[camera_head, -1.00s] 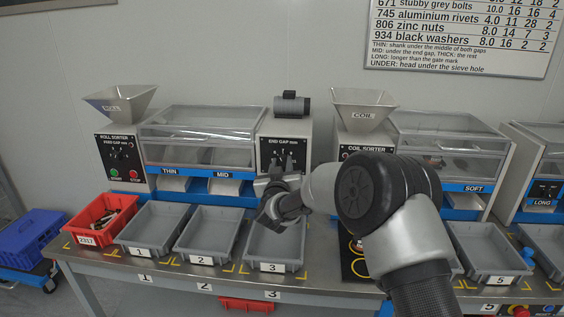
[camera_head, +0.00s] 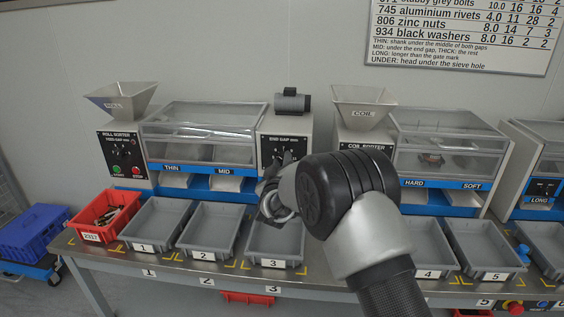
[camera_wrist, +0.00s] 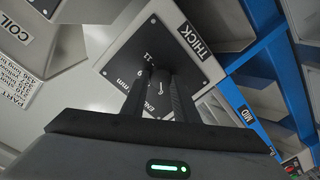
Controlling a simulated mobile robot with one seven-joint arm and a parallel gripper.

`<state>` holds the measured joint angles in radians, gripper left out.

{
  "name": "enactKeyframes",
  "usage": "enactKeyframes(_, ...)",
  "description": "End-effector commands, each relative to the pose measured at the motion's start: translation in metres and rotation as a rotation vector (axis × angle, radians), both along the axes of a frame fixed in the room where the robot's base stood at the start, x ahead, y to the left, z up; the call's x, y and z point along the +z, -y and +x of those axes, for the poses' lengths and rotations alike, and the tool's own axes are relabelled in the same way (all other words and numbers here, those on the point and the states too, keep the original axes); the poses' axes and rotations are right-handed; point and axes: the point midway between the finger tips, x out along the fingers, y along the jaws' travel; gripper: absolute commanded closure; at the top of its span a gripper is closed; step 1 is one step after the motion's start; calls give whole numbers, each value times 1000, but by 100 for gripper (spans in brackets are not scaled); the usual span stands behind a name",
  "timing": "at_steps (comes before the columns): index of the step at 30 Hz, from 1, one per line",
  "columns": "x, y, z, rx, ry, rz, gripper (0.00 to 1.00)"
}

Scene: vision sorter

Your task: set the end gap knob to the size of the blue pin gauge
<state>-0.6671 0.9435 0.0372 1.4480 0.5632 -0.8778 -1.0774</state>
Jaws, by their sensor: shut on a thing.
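The end gap panel (camera_head: 286,139) is a dark plate with white marks on the front of the roll sorter's right-hand housing. It also shows in the wrist view (camera_wrist: 184,41), turned, with an 11 and part of the scale legible. My gripper (camera_head: 282,158) is at this panel. In the wrist view its two dark fingers (camera_wrist: 163,82) reach the dial's middle and are shut on the end gap knob. The fingers hide the knob, and I cannot read its setting. I cannot pick out the blue pin gauge for certain.
Grey bins stand along the bench front, including bin 3 (camera_head: 277,264) below my gripper. A red bin (camera_head: 85,223) with parts is at left. The coil sorter (camera_head: 367,134) stands to the right. A small blue object (camera_head: 525,251) lies by bin 5 (camera_head: 494,276).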

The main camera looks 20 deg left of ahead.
Motion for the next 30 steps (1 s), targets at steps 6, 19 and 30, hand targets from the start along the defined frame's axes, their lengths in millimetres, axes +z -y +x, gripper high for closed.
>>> enactKeyframes(6,0,0,0,1,1,0,95)
enactKeyframes(19,0,0,0,0,0,1,54)
enactKeyframes(30,3,10,-43,3,-2,-1,54)
